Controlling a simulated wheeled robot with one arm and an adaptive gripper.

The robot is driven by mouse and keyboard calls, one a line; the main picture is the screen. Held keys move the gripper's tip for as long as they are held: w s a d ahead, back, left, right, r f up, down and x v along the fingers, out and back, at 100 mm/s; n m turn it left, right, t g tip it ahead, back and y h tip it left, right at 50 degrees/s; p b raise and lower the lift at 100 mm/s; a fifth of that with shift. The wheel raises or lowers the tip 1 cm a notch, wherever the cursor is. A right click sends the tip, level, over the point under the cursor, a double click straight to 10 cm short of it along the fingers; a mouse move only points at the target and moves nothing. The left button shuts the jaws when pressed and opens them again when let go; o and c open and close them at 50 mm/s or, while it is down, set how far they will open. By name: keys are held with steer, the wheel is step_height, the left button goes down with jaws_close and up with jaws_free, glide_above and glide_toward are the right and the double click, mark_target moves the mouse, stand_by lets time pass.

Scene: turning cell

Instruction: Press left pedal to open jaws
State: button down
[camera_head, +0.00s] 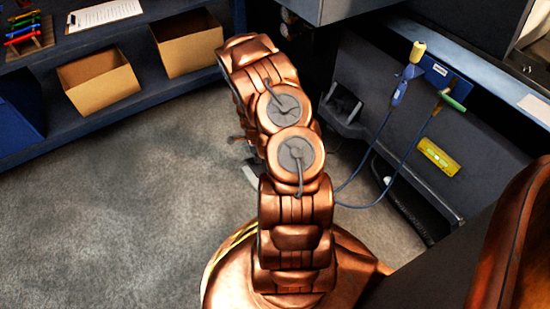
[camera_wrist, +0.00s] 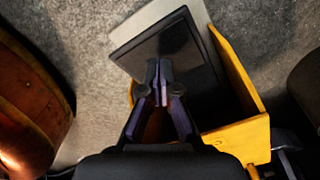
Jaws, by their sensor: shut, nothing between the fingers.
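In the wrist view, a foot pedal with a flat black plate (camera_wrist: 195,55) sits inside a yellow housing (camera_wrist: 240,137). A yellow side wall runs along its right. My gripper (camera_wrist: 161,72) is shut and empty, with its dark fingertips together over the near part of the black plate. I cannot tell whether the tips touch the plate or hover above it. The second pedal cannot be made out. In the head view my copper arm hides the pedal and most of the gripper. The jaws to be opened are not in view.
A shelf with cardboard boxes (camera_head: 100,82) is at the back left. Grey floor (camera_head: 110,220) is clear at the left.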

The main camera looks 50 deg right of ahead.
steer(key=shift+f+b, duration=1.05)
steer(key=shift+f, duration=1.25)
steer(key=shift+r+p, duration=1.7)
steer(key=shift+r, duration=2.9)
steer(key=s+a+r+n+p, duration=0.1)
steer(key=a+r+n+p, duration=0.45)
steer(key=r, duration=1.05)
steer(key=s+a+r+n+p, duration=0.1)
steer(key=a+r+n+p, duration=0.2)
steer(key=a+r+p, duration=0.9)
steer(key=s+a+r+n+p, duration=0.15)
steer(key=r+n+p, duration=0.35)
steer(key=r, duration=1.5)
steer(key=s+a+r+n+p, duration=0.4)
steer(key=s+r+p, duration=0.2)
steer(key=r, duration=0.4)
steer(key=s+a+r+n+g+p, duration=0.1)
steer(key=s+a+r+n+p, duration=0.4)
steer(key=r, duration=0.5)
steer(key=s+a+r+n+p, duration=0.4)
steer(key=s+r+n+p, duration=0.1)
steer(key=s+r+p, duration=0.3)
step_height(320, 180, up, 3)
steer(key=shift+s+a+f+g, duration=0.1)
steer(key=shift+s+a+g, duration=0.25)
steer(key=shift+s, duration=0.3)
